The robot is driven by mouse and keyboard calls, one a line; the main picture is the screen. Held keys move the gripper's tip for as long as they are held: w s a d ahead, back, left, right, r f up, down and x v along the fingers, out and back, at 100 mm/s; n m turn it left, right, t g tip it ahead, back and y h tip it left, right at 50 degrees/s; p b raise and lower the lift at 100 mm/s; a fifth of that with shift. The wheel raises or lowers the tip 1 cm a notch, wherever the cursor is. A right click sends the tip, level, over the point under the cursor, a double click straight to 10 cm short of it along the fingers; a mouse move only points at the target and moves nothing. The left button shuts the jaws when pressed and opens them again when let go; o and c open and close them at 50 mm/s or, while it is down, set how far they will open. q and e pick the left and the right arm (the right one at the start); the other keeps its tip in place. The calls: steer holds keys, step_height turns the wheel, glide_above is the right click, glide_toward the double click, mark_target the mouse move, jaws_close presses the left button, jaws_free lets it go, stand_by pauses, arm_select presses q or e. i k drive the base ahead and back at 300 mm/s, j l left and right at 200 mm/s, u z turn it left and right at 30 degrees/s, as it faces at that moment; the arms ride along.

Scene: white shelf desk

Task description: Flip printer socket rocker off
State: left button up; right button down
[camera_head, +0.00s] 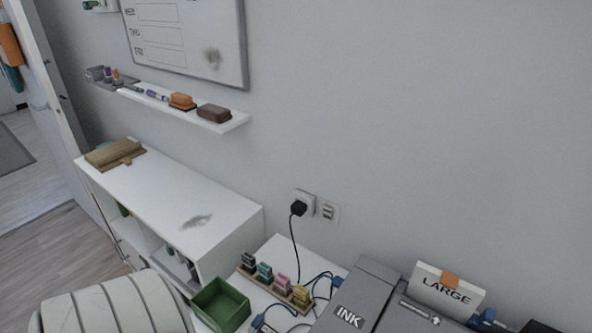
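A white wall socket (306,200) is on the grey wall near the middle of the head view. A black plug (298,208) sits in it and a black cord hangs down. A small white switch plate (328,211) with small dark-edged rockers is right beside the socket; their position is too small to tell. A grey machine marked INK (358,292), which looks like the printer, stands below at the lower right. Neither of my grippers is in view.
A white shelf unit (172,195) stands at left, a wall shelf (228,123) above it. Below the socket are colored ink bottles (282,284), blue cables (318,280), a green bin (221,304) and a LARGE box (447,288). A pale ribbed object (112,305) fills the bottom left. The wall around the socket is clear.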

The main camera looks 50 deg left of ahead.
mark_target(327, 212)
steer(key=u, duration=1.25)
